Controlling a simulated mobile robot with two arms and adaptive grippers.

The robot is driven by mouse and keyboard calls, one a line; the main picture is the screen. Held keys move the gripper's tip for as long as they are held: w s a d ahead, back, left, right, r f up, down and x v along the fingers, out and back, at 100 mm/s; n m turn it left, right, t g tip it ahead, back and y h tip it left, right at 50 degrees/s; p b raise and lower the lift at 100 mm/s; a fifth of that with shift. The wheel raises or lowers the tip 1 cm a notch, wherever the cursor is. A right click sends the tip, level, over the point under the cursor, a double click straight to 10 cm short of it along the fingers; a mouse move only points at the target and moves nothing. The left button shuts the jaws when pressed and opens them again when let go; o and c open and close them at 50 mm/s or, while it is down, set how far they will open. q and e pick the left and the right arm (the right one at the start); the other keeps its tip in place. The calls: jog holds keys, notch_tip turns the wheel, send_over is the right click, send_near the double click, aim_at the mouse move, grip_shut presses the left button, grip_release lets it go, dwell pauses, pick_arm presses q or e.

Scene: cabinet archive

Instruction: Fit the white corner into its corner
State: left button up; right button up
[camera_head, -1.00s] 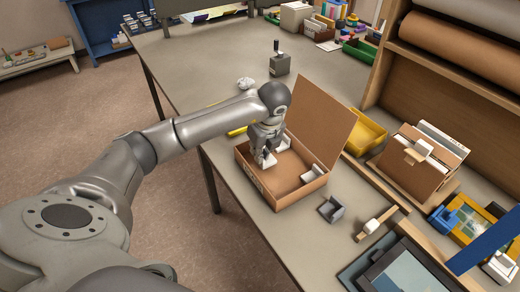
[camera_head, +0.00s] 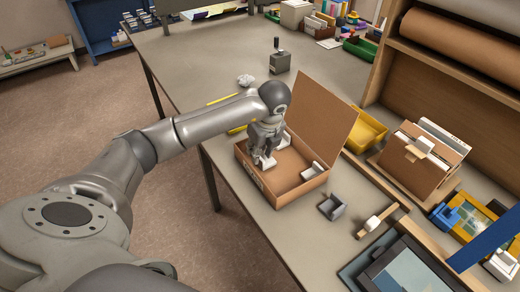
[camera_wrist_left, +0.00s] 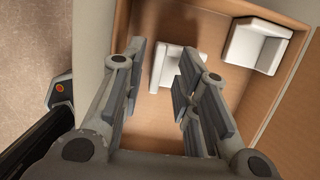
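The cardboard box (camera_head: 258,183) stands open on the table, its lid (camera_head: 318,112) raised at the back. My left gripper (camera_head: 264,158) points down into the box's left part. It is open, fingers spread. A white corner (camera_wrist_left: 172,66) lies on the box floor at its fingertips; in the head view (camera_head: 267,163) the fingers partly cover it. Whether it touches both walls cannot be told. A second white corner (camera_head: 312,170) sits in the box's right corner and shows in the wrist view (camera_wrist_left: 258,46). Another (camera_head: 285,140) sits at the back. My right gripper is not in view.
A grey corner-shaped piece (camera_head: 332,207) and a wooden-handled tool (camera_head: 376,220) lie right of the box. A yellow tray (camera_head: 368,130) and a cardboard file holder (camera_head: 415,165) stand beyond. Left of the box is the table edge. The tabletop behind is mostly clear.

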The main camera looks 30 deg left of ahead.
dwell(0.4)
pick_arm(q)
jog(key=shift+p+v, duration=0.7)
jog(key=shift+v, duration=0.3)
jog(key=shift+p+v, duration=1.6)
jog(key=shift+v, duration=0.9)
